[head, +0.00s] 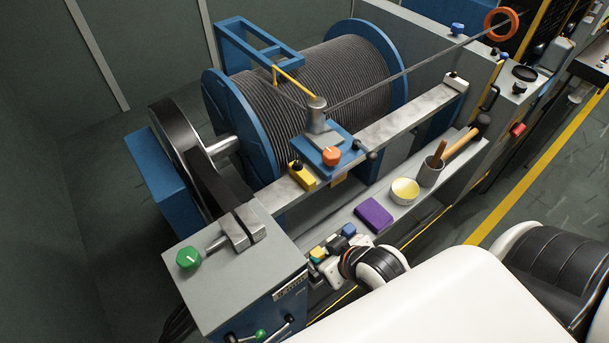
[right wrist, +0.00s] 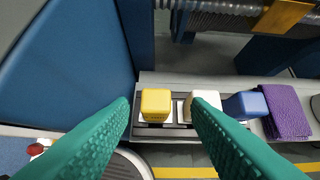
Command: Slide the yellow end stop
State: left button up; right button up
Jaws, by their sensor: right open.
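The yellow end stop (head: 302,176), a small block with a dark knob on top, sits on the pale rail (head: 410,118) left of the blue carriage (head: 328,148). The carriage bears an orange knob (head: 331,155). A gap shows between the stop and the carriage. My right gripper (head: 326,258) is low at the front shelf, below the rail and apart from the stop. In the right wrist view its green fingers (right wrist: 160,103) are open over a yellow block (right wrist: 156,104) and a white block (right wrist: 204,101). The stop is not clearly seen there. My left gripper is out of view.
A blue block (right wrist: 245,105) stands beside the white one. A purple cloth (head: 373,216), a yellow-topped tin (head: 404,191) and a cup with tools (head: 430,172) stand on the shelf. The rope drum (head: 310,95) is behind the rail. A grey console (head: 225,275) stands left.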

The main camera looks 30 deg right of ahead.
jog(key=w+d+r+t, duration=0.2)
jog(key=w+t, duration=0.2)
jog(key=t+y, duration=0.1)
jog(key=t, duration=0.4)
send_near(305, 174)
jog(key=shift+s+f, duration=0.9)
jog(key=shift+f, duration=0.3)
jog(key=shift+t+y, duration=0.3)
jog(key=shift+t, duration=0.3)
jog(key=w, duration=0.4)
jog(key=w+a+p, duration=0.1)
jog(key=w, duration=0.2)
jog(key=w+r, duration=0.1)
jog(key=w, duration=0.3)
jog(key=shift+w+a, duration=0.15)
jog(key=shift+w, duration=0.25)
